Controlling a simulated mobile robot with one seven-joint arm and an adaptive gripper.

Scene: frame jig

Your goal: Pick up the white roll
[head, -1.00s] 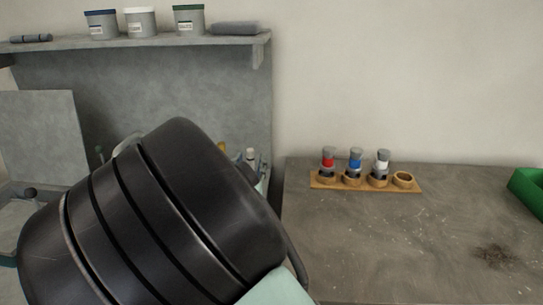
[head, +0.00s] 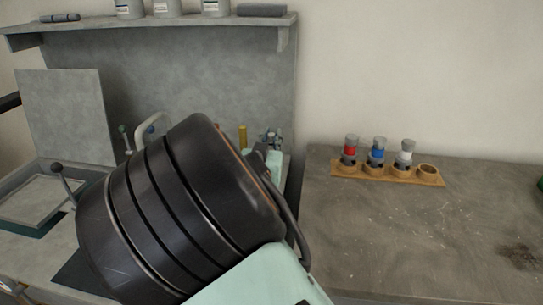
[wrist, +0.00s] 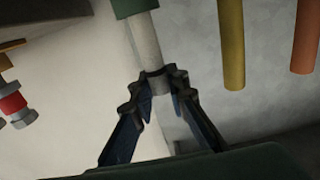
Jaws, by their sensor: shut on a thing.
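The white roll (wrist: 147,42) is a pale, slim cylinder in the wrist view. My gripper (wrist: 160,80) is shut on it, with the dark fingertips closed around one end. The roll's other end meets a dark green piece (wrist: 134,7) at the top edge; I cannot tell whether that is part of the roll or something behind or below it. In the head view my dark arm hides the roll, and the gripper cannot be made out clearly there.
A yellow roll (wrist: 231,45) and an orange-brown roll (wrist: 305,38) are close by on the right in the wrist view. A wooden rack (head: 390,172) with red, blue and white-banded pieces stands on the right bench (head: 420,235), mostly clear. A shelf (head: 180,22) runs above.

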